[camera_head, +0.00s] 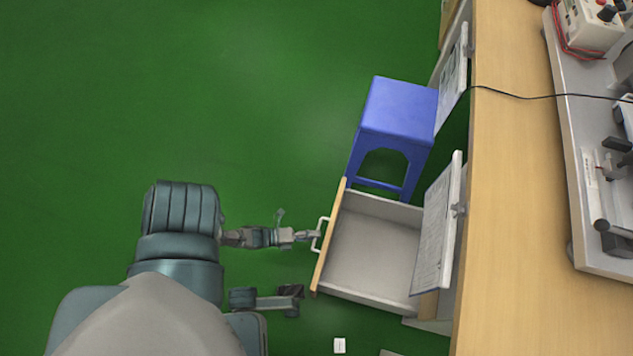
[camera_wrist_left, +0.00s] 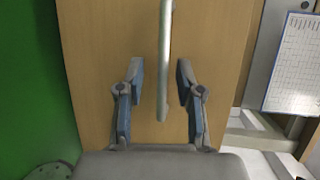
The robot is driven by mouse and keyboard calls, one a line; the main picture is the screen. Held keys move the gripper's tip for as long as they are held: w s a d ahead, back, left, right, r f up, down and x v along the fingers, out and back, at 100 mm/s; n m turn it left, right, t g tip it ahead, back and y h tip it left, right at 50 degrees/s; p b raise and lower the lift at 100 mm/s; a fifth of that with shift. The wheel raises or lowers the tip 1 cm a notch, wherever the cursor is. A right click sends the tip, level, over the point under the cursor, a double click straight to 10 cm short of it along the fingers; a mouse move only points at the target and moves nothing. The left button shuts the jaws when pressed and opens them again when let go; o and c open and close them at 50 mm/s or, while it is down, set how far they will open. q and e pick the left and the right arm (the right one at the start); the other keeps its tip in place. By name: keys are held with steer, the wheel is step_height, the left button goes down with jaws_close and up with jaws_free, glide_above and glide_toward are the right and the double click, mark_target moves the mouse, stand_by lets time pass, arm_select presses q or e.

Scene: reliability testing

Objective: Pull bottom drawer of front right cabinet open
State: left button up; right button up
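The bottom drawer (camera_head: 370,250) is pulled well out from the cabinet under the bench and looks empty. Its wooden front (camera_head: 329,240) carries a pale bar handle (camera_head: 318,245). My left gripper (camera_head: 308,236) is at this handle. In the left wrist view, the handle (camera_wrist_left: 166,50) runs between the spread fingers of my left gripper (camera_wrist_left: 160,72), with a gap on each side. The wooden drawer front (camera_wrist_left: 105,40) fills the space behind them. A second gripper-like part (camera_head: 270,300), apparently my right gripper, shows below, apart from the drawer; its fingers are unclear.
A blue stool (camera_head: 395,120) stands close to the drawer's far side. A wooden bench (camera_head: 510,200) with equipment runs along the right. A clipboard-like sheet (camera_head: 436,235) hangs above the drawer's rear. A small white block (camera_head: 339,345) lies nearby. Green floor (camera_head: 200,90) is open at left.

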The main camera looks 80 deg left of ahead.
arm_select(q)
steer(key=s+r, duration=0.1)
steer(key=s, duration=0.9)
steer(key=shift+s+r, duration=0.2)
steer(key=shift+r, duration=0.2)
